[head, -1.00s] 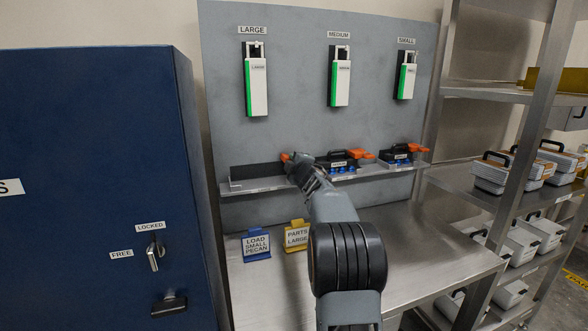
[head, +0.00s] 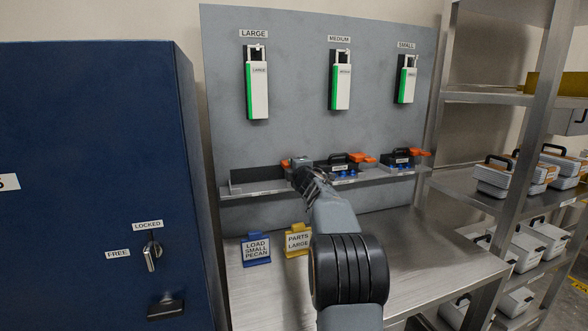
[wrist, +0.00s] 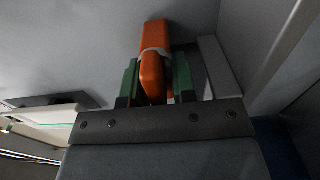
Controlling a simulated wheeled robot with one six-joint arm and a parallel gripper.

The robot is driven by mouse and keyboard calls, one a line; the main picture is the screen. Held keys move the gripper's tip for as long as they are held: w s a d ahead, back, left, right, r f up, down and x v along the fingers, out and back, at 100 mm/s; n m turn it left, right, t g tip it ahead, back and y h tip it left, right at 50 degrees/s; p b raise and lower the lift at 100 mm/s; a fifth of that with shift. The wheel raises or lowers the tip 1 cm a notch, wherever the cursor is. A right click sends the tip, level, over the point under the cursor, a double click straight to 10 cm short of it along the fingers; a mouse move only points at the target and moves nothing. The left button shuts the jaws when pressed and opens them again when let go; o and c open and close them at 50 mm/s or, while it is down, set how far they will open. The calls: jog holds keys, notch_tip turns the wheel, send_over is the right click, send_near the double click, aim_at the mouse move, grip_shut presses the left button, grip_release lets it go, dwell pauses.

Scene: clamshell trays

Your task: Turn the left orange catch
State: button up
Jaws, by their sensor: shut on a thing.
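The left orange catch (head: 285,163) is on the wall ledge, at the right end of a long black bar (head: 256,174). In the head view my gripper (head: 303,174) is at this catch and hides part of it. In the wrist view the orange catch (wrist: 152,62) stands between the two green fingertips of my gripper (wrist: 155,82), with a pale band around it. The jaws are shut on it. The catch's exact angle is hard to tell in the head view.
Two black-handled units stand to the right on the ledge (head: 236,191), with orange catches (head: 362,158) (head: 420,153). Green-and-white dispensers (head: 257,90) hang above. Two signs (head: 256,248) (head: 298,238) stand on the steel bench (head: 420,245). A blue cabinet (head: 90,200) is left, shelving right.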

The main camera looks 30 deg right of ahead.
jog(key=o, duration=0.7)
jog(key=b+v, duration=0.2)
jog(key=v, duration=1.1)
jog(key=shift+s+a, duration=0.1)
jog(key=shift+s, duration=0.3)
